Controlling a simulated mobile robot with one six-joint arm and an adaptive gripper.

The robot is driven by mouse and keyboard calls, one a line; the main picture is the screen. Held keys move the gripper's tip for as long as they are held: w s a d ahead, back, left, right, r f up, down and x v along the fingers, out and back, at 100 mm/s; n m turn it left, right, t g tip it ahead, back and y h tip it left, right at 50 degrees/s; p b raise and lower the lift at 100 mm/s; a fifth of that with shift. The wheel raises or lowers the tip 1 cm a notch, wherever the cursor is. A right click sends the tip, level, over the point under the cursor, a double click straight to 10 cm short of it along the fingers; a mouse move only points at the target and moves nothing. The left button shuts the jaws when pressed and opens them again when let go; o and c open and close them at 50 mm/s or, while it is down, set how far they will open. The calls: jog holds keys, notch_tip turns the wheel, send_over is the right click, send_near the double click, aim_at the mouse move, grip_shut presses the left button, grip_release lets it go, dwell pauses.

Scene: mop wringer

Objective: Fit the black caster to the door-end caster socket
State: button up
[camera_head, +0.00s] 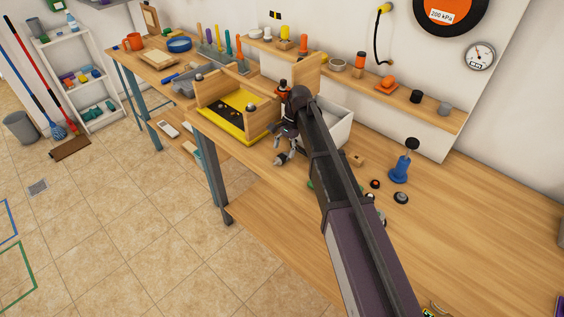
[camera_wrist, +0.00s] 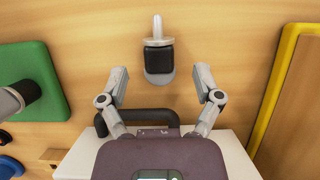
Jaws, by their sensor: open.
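The black caster (camera_wrist: 159,55) shows in the wrist view, with a pale ring and stem on its far side and a grey rounded part on its near side. It is over bare wood, ahead of and between the fingertips, apart from both. My gripper (camera_wrist: 160,75) is open and empty. In the head view my gripper (camera_head: 285,147) hangs at the bench's front edge, beside the wooden frame with a yellow rim (camera_head: 245,126); I cannot make out the caster there. I cannot identify the door-end caster socket in either view.
A white bin (camera_head: 342,134) stands behind my arm; its pale top with a black handle (camera_wrist: 165,119) is close below my gripper. A green pad (camera_wrist: 32,82) bears a dark cylinder at left. A blue stand (camera_head: 400,168) and small round parts lie right; the bench's right is mostly clear.

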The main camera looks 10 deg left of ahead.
jog(key=shift+b+x, duration=0.9)
jog(key=shift+x, duration=0.4)
grip_shut()
